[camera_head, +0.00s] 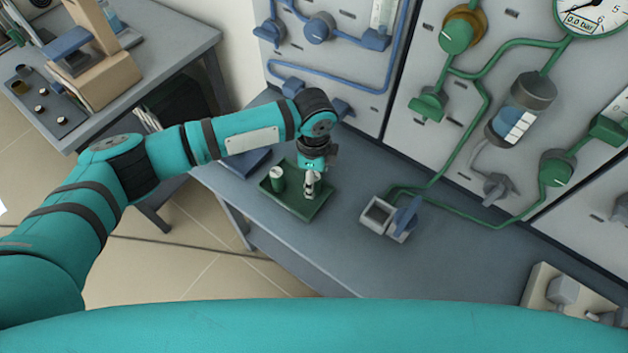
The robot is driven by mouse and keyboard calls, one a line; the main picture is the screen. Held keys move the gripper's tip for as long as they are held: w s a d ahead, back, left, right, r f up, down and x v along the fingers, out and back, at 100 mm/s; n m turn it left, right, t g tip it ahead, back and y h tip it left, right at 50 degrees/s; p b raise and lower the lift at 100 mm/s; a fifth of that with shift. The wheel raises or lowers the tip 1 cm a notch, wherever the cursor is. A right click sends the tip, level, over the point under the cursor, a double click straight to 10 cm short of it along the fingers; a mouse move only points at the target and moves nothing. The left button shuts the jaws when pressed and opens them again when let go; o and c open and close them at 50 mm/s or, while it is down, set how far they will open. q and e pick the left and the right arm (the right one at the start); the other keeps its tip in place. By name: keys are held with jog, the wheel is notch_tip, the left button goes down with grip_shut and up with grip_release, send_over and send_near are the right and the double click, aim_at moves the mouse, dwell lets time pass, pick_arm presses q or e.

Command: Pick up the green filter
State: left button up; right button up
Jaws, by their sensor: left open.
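The green filter (277,180) is a small upright green cylinder with a pale top. It stands on the left part of a dark green tray (302,211) on the grey bench. My left gripper (311,194) points down over the right part of the same tray, just right of the filter and apart from it. The gripper is open. Its fingers are small in this view, and I cannot tell whether anything stands between them. My right gripper is not in view.
A wall panel (450,150) with green pipes, valves and a gauge (590,15) rises behind the bench. The bench front right of the tray is clear. Another table (160,45) stands at upper left.

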pick_arm(q)
jog(key=shift+f, duration=0.7)
grip_shut()
jog(key=shift+r, duration=0.1)
